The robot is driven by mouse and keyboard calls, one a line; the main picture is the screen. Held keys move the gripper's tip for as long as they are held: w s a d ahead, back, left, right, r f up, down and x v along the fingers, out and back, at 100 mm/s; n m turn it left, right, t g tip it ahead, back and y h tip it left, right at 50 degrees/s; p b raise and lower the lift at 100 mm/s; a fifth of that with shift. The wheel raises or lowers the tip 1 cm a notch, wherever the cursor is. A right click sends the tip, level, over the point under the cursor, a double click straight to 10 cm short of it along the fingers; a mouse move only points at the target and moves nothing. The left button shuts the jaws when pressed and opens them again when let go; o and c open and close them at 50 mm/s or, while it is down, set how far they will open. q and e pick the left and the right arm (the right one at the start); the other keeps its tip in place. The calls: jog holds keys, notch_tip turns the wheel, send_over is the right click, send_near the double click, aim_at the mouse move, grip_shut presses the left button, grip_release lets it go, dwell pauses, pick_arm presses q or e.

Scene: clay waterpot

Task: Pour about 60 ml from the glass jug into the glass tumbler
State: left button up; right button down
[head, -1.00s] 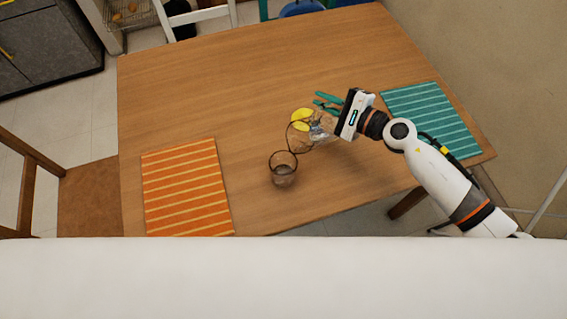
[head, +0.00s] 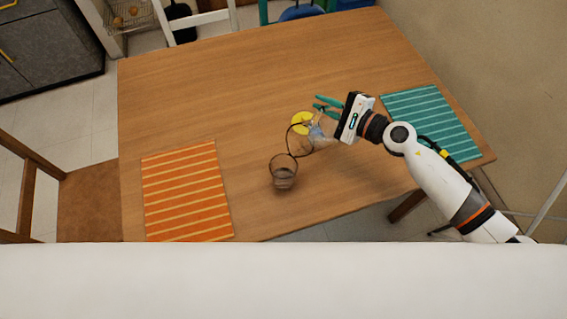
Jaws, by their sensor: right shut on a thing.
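The glass tumbler (head: 284,177) stands upright on the wooden table, near the front edge, and seems to hold some liquid. The clear glass jug (head: 303,146) is tilted, its dark-rimmed mouth facing left and down, close to the tumbler's rim. Whether the two rims touch I cannot tell. My right gripper (head: 322,118) is shut on the jug from the right side; its teal fingers show partly, and the grip itself is hard to see. A stream of liquid is not clear at this size. My left gripper is not in view.
A yellow round thing (head: 303,122) shows behind the jug. An orange striped mat (head: 187,190) lies at the left, a teal striped mat (head: 432,118) at the right beside my right arm. The back and middle of the table (head: 220,95) are clear.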

jog(key=shift+r, duration=0.1)
dwell(0.5)
jog(key=shift+w+f+b, duration=0.1)
jog(key=shift+f+b, duration=0.2)
jog(key=shift+b, duration=0.25)
jog(key=b, duration=0.1)
jog(key=f+m+b, duration=0.1)
jog(key=f+b, duration=0.1)
jog(key=shift+w+d+m+y, duration=0.3)
jog(key=shift+d, duration=0.05)
jog(key=w+d+f+m+y+b, duration=0.2)
jog(key=w+d+f+m+b, duration=0.2)
jog(key=m+b, duration=0.4)
jog(key=shift+f+m+b, duration=0.3)
jog(key=shift+f+b, duration=0.05)
jog(key=shift+b, duration=1.5)
